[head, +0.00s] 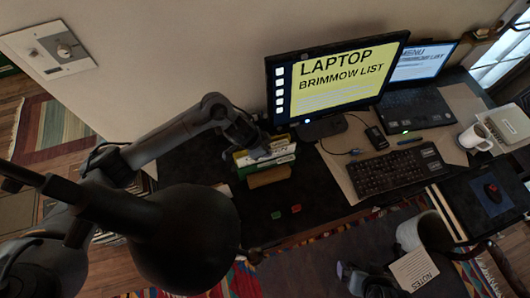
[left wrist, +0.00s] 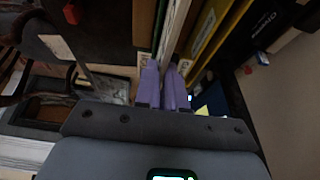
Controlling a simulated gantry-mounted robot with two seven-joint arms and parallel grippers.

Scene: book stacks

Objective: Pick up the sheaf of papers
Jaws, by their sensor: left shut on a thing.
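My left gripper (head: 247,140) is at the row of upright books and folders (head: 268,158) on the desk, reaching in from above. In the left wrist view its two purple fingers (left wrist: 163,88) are close together on a thin whitish sheaf of papers (left wrist: 174,35), which stands upright between book spines. The fingers hide the sheaf's near edge. In the head view I cannot clearly tell the sheaf from the other spines. My right gripper (head: 368,284) is low at the bottom edge, dark and partly cut off, near a sheet marked NOTES (head: 413,272); its jaws are unclear.
Yellow (left wrist: 212,28) and green spines stand close beside the sheaf. Small red and green blocks (head: 296,208) lie in front; dark desk there is mostly clear.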

